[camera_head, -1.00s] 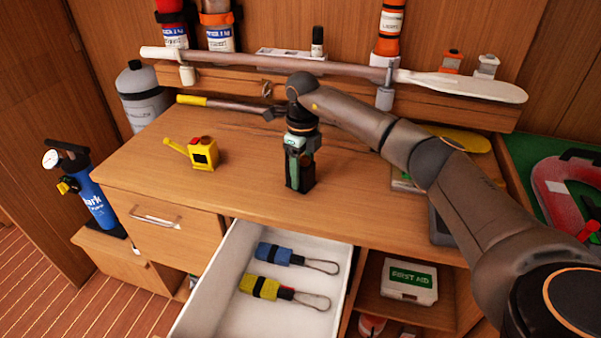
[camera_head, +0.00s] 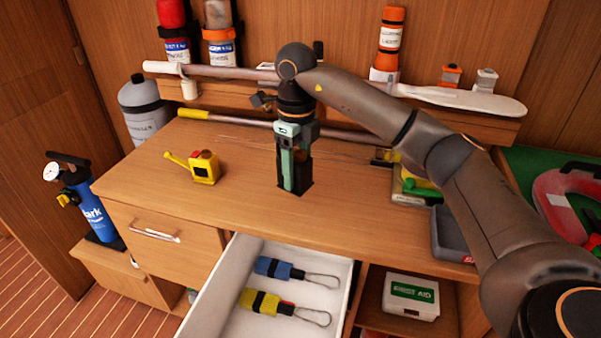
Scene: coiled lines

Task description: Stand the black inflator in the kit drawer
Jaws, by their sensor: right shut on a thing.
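My right gripper (camera_head: 295,172) points down over the wooden counter and is shut on a black upright thing (camera_head: 304,176), which I take to be the black inflator. The fingers hide much of it. Its lower end is close to the counter top; I cannot tell whether it touches. The kit drawer (camera_head: 213,300) is open below the counter front, white inside, to the lower left of the gripper. A blue float (camera_head: 274,267) and a yellow float (camera_head: 262,301) with wire loops lie flat in it. My left gripper is not in view.
A yellow tape-measure-like tool (camera_head: 204,167) stands left on the counter (camera_head: 240,200). A yellow-handled pole (camera_head: 193,113) lies behind, below a paddle (camera_head: 460,94) on the rail. A first aid box (camera_head: 410,297) sits in the lower right cubby. A blue pump (camera_head: 95,215) stands at left.

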